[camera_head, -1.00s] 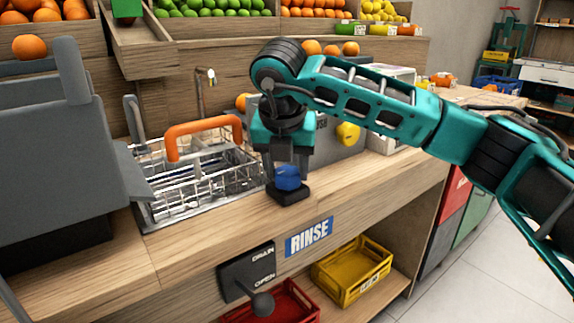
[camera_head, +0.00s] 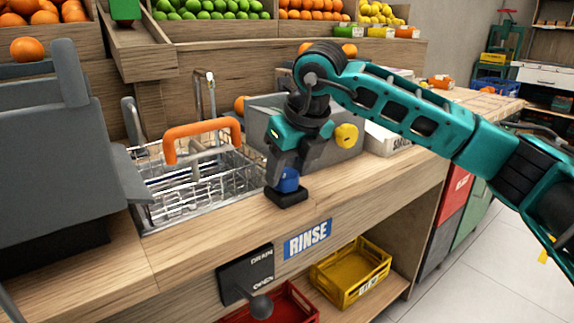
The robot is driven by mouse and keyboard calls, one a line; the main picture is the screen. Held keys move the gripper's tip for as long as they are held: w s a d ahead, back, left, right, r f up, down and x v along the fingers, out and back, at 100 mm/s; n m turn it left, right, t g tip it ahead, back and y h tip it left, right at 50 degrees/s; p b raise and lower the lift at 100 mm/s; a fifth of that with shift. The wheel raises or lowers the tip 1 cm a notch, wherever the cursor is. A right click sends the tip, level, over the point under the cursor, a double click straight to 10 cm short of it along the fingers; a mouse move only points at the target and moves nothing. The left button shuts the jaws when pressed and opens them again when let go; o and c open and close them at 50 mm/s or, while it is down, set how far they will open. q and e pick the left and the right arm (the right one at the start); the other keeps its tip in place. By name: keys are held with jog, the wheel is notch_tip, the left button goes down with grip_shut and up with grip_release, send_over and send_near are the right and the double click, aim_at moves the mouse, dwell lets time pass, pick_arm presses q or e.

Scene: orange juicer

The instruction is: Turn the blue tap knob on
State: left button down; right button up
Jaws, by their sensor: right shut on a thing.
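The blue tap knob (camera_head: 288,181) sits on a small black base (camera_head: 287,197) at the counter's front edge, above the RINSE label (camera_head: 308,239). My right gripper (camera_head: 285,178) comes down on the knob from above and is shut on it, its fingers partly covering it. The gripper and its wrist lean, with the wrist up and to the right. The grey tap spout (camera_head: 205,90) stands behind the wire basket; I cannot make out any water. My left gripper is not in view.
A wire basket with an orange handle (camera_head: 203,128) sits in the sink left of the knob. A grey box with a yellow knob (camera_head: 346,136) stands behind my right wrist. Below are a DRAIN lever (camera_head: 261,305), a yellow crate (camera_head: 350,272) and a red crate (camera_head: 287,303).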

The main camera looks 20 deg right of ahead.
jog(key=n, duration=0.1)
jog(key=n+y+p, duration=0.1)
jog(key=n, duration=0.1)
jog(key=shift+d+r+g, duration=0.1)
jog(key=shift+r+g, duration=0.1)
jog(key=shift+g, duration=0.1)
jog(key=shift+n+y+p, duration=0.3)
jog(key=shift+n+p, duration=0.3)
jog(key=shift+n, duration=0.2)
jog(key=shift+w+n+g+y+p, duration=0.1)
jog(key=shift+n+g+y+p, duration=0.35)
jog(key=shift+n, duration=0.75)
jog(key=shift+n+g+p, duration=0.25)
jog(key=shift+n+p, duration=0.35)
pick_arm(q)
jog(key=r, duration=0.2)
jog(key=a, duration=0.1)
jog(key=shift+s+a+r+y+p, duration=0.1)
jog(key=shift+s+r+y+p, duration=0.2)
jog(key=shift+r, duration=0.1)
pick_arm(e)
jog(key=shift+d+f+n, duration=0.1)
jog(key=shift+n, duration=0.4)
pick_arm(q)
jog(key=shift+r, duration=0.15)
pick_arm(e)
jog(key=shift+g, duration=0.3)
